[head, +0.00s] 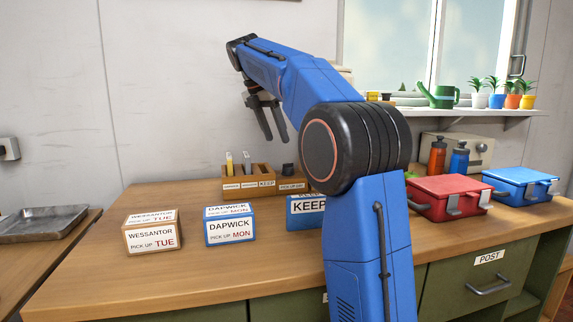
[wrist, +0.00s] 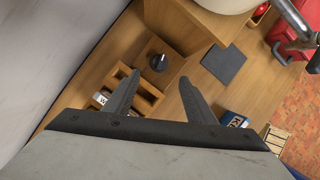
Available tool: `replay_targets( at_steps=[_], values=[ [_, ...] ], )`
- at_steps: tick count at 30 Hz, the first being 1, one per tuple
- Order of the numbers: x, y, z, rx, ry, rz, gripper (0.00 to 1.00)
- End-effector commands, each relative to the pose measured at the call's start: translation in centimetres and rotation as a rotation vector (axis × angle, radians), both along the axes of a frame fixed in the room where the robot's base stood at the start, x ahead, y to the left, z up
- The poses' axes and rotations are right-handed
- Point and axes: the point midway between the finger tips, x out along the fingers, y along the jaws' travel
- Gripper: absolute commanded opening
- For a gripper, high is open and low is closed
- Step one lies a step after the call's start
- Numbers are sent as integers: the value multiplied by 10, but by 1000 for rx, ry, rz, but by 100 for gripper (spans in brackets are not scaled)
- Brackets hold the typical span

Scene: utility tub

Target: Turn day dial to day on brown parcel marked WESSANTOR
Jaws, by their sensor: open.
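The brown parcel (head: 151,233) stands at the front left of the counter; its label reads WESSANTOR, PICK UP TUE. A black round knob, which looks like the day dial (wrist: 158,62), sits on a wooden block in the wrist view. It shows small and dark in the head view (head: 288,169), at the right end of the wooden rack. Its setting is too small to read. My gripper (head: 274,139) is open and empty, pointing down above the rack. In the wrist view my gripper's fingers (wrist: 160,77) are apart, with the knob just beyond their tips, not touched.
A blue DAPWICK parcel (head: 230,225), marked MON, and a blue KEEP box (head: 304,211) stand right of the brown parcel. The wooden rack (head: 248,180) holds upright slips. Red (head: 448,196) and blue (head: 520,184) boxes stand at the right. A dark square pad (wrist: 223,63) lies near the knob.

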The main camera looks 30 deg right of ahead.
Motion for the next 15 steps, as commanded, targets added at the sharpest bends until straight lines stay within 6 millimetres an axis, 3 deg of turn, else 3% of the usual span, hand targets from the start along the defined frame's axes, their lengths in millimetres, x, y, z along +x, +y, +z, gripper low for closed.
replay_targets(
  at_steps=[15],
  values=[
    [4, -34, -82, 0, 1, -3, 50]
  ],
)
